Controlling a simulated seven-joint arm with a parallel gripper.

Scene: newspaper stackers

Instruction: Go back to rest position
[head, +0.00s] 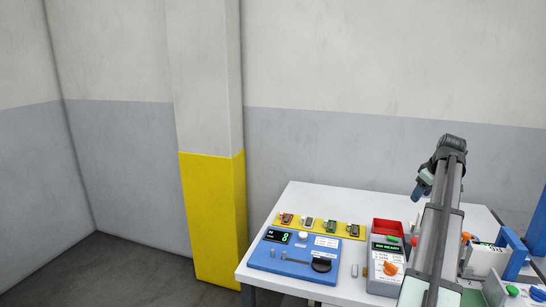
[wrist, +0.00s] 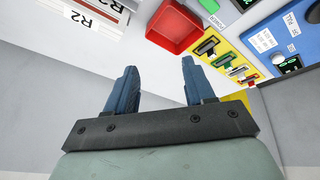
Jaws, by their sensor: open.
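My gripper (wrist: 158,78) shows in the wrist view with its two blue fingers wide apart and nothing between them. Beyond the fingers is bare white table surface. In the head view my arm rises at the right, and its bluish end (head: 423,186) hangs above the table, left of the upper elbow. The fingertips are too small there to make out. The white table (head: 317,197) stands against the wall below my arm. My gripper touches nothing that I can see.
A blue panel (head: 264,258) with a display, a yellow strip (head: 293,219) with several small parts, a red bin (head: 388,227) and a grey device (head: 383,284) stand on the table. My arm hides part of the right side. A yellow-based pillar (head: 213,215) stands left.

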